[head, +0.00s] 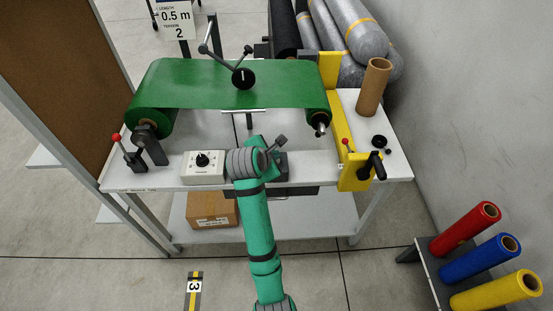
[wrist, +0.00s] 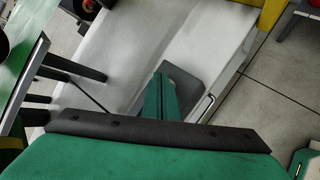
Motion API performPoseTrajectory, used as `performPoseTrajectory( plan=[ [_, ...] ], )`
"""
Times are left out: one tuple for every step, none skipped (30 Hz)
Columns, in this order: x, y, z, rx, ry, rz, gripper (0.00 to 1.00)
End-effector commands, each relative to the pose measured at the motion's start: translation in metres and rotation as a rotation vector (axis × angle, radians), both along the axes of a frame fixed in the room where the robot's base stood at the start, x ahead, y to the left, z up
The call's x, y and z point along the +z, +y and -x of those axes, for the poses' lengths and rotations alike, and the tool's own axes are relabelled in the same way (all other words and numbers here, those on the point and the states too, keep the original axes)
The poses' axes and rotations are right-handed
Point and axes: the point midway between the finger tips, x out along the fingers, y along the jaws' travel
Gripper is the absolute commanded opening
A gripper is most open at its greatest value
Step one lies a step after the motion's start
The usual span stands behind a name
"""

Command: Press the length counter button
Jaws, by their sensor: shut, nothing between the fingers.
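No clearly marked length counter button shows in either view. A dark box (head: 281,166) sits on the front edge of the white table, partly hidden behind my arm, and I cannot tell whether it is the counter. In the wrist view a dark grey plate (wrist: 188,88) lies on the white surface. My gripper (wrist: 162,80) has its teal fingers together and empty, their tips overlapping that plate in the picture. I cannot tell whether they touch it. In the head view my arm hides the fingertips.
A white control box (head: 203,167) with a black knob stands left of my arm. A red-knobbed lever (head: 118,141) is at the table's left. Green sheet (head: 200,84) spans the rollers behind. A yellow bracket (head: 352,177) stands right. A sign (head: 175,20) reads length 0.5 m, tension 2.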

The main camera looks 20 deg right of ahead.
Motion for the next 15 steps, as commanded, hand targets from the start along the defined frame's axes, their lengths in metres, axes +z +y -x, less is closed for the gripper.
performPoseTrajectory(
  plan=[
    [0.0000, 0.0000, 0.0000, 0.000, 0.000, 0.000, 0.00],
    [-0.0001, 0.0000, -0.0001, 0.000, 0.000, 0.000, 0.00],
    [-0.0003, 0.0000, 0.0000, 0.000, 0.000, 0.000, 0.00],
    [-0.0006, 0.0000, 0.0000, 0.000, 0.000, 0.000, 0.00],
    [-0.0009, 0.0000, 0.0000, 0.000, 0.000, 0.000, 0.00],
    [-0.0013, 0.0000, 0.0000, 0.000, 0.000, 0.000, 0.00],
    [-0.0017, 0.0001, 0.0001, 0.000, 0.000, 0.000, 0.00],
    [-0.0019, 0.0000, 0.0000, 0.000, 0.000, 0.000, 0.00],
    [-0.0024, 0.0001, 0.0001, -0.001, 0.001, 0.000, 0.00],
    [-0.0027, 0.0000, 0.0002, -0.001, 0.001, 0.000, 0.00],
    [-0.0030, 0.0000, 0.0001, -0.001, 0.001, 0.000, 0.00],
    [-0.0035, 0.0000, 0.0000, -0.001, 0.001, 0.000, 0.00],
    [-0.0038, 0.0000, 0.0001, -0.001, 0.001, 0.000, 0.00],
    [-0.0041, 0.0000, 0.0001, -0.001, 0.001, 0.000, 0.00],
    [-0.0045, 0.0000, 0.0001, -0.001, 0.001, 0.000, 0.00]
  ],
)
